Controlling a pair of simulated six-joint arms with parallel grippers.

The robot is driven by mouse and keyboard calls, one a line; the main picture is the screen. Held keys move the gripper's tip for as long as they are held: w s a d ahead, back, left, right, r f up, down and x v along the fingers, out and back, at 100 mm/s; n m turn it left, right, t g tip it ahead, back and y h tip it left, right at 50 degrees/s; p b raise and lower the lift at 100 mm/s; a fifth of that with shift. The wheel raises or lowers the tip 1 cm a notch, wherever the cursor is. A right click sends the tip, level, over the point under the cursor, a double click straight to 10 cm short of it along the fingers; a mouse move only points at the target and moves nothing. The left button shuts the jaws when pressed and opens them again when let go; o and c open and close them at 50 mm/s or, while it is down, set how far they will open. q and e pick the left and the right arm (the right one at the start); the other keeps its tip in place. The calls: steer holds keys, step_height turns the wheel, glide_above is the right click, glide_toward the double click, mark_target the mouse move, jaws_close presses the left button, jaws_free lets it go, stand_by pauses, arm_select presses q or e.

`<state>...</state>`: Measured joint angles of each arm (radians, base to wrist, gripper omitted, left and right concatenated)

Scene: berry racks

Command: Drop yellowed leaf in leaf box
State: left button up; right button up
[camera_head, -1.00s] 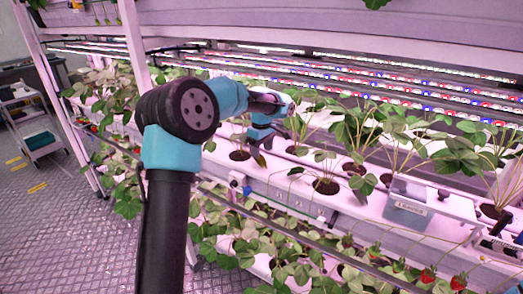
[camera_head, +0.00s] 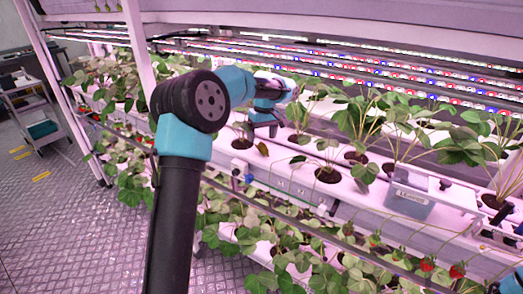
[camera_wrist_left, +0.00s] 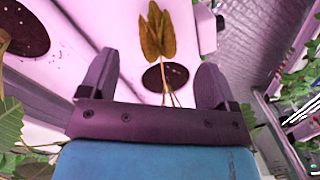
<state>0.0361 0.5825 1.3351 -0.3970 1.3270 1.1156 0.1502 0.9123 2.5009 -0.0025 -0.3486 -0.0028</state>
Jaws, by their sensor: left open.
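The yellowed leaf (camera_wrist_left: 158,35) is a brownish-yellow cluster of leaflets on thin stems in the left wrist view. Its stems run down past a dark planting hole (camera_wrist_left: 165,77) between my left gripper's two fingers (camera_wrist_left: 155,82). The fingers are apart and touch nothing that I can make out. In the head view the left gripper (camera_head: 264,126) hangs just above the yellowed leaf (camera_head: 262,149), over the white trough. A grey see-through box (camera_head: 410,203), probably the leaf box, sits at the trough's front to the right. My right gripper is out of view.
Green strawberry plants (camera_head: 360,120) stand in holes along the white trough (camera_head: 290,165). A lower row (camera_head: 290,235) bears leaves and red berries. A rack post (camera_head: 138,45) and rows of lights (camera_head: 400,85) surround the arm. A cart (camera_head: 35,110) stands on the open floor at left.

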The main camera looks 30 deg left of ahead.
mark_target(263, 144)
arm_select(q)
steer(key=m, duration=0.1)
steer(key=a+m, duration=0.1)
steer(key=m, duration=0.1)
steer(key=m+g, duration=0.1)
steer(key=shift+w+a+r+m, duration=0.15)
steer(key=shift+w+r+m, duration=0.15)
steer(key=shift+w+m, duration=0.1)
steer(key=shift+a+r+m+g+y, duration=0.15)
steer(key=shift+m+g+y, duration=0.2)
steer(key=shift+m, duration=0.75)
steer(key=m, duration=0.1)
steer(key=w+d+m, duration=0.1)
steer(key=m, duration=0.1)
steer(key=shift+r+g, duration=0.15)
steer(key=shift+g, duration=0.2)
steer(key=m, duration=0.2)
steer(key=d+m, duration=0.1)
steer(key=m, duration=0.1)
steer(key=shift+w+d+r+g, duration=0.1)
steer(key=shift+w+r+g, duration=0.2)
steer(key=shift+g, duration=0.1)
steer(key=shift+f, duration=0.15)
steer(key=shift+x, duration=1.05)
steer(key=shift+d+x, duration=0.15)
steer(key=shift+x, duration=1.15)
steer(key=shift+d+x, duration=0.2)
steer(key=shift+x, duration=1.15)
